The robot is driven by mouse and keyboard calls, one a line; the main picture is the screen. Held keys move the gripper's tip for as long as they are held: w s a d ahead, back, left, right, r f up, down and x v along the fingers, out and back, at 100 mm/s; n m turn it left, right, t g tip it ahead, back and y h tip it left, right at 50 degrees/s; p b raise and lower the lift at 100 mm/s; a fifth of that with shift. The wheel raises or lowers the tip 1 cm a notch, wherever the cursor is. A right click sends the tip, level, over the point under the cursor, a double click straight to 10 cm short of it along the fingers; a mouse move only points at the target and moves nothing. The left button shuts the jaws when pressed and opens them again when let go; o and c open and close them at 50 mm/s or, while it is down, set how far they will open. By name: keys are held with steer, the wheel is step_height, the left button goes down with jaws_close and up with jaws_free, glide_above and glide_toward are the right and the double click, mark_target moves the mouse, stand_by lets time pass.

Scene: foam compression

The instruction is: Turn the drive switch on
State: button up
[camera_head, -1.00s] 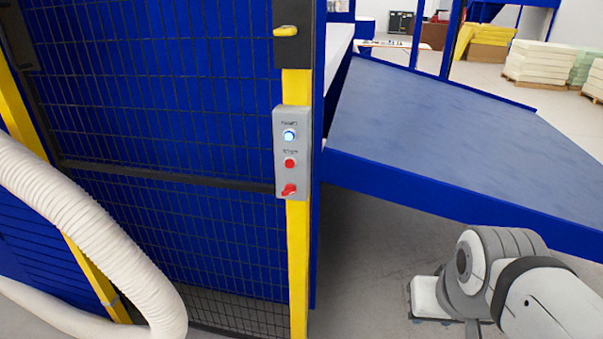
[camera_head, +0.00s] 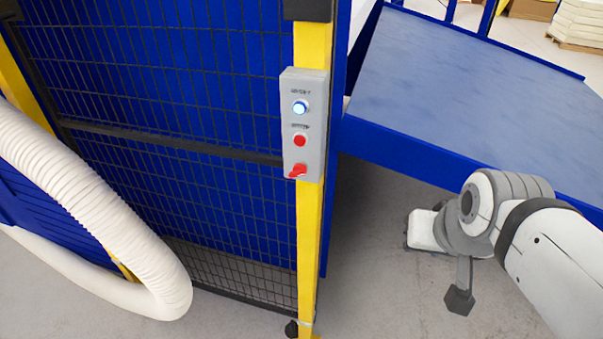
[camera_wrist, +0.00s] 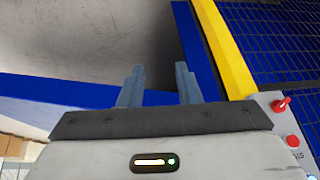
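A grey control box (camera_head: 304,125) is fixed to a yellow post. From top to bottom it carries a lit blue-white button (camera_head: 300,107), a red button (camera_head: 300,140) and a red switch lever (camera_head: 297,171), which slants. The labels are too small to read. In the wrist view the box (camera_wrist: 262,98) is at the right edge, partly cut off, with the red lever (camera_wrist: 281,104) on it. My gripper (camera_wrist: 159,84) has its two fingers apart with nothing between them. It is left of the box and not touching it.
A blue sloping table (camera_head: 450,90) is right of the post, above my arm. Grey floor (camera_head: 380,290) is open below the table.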

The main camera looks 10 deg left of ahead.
mark_target(296, 176)
steer(key=w+a+r+m+t+y+b, duration=0.25)
steer(key=w+a+t+b, duration=0.2)
steer(key=a, duration=0.65)
steer(key=w+a+r+m+t+y+b, duration=0.15)
steer(key=w+a+t+y+b, duration=0.35)
steer(key=a, duration=0.6)
steer(key=s+a+f+m+t+h+b, duration=0.35)
steer(key=s+m+h+b, duration=0.2)
steer(key=m+h, duration=0.45)
steer(key=w, duration=0.2)
steer(key=w+d, duration=0.1)
steer(key=w, duration=0.2)
steer(key=w+f, duration=0.1)
steer(key=w, duration=0.1)
steer(key=shift+w+d, duration=0.15)
steer(key=shift+w, duration=0.25)
steer(key=shift+c, duration=0.5)
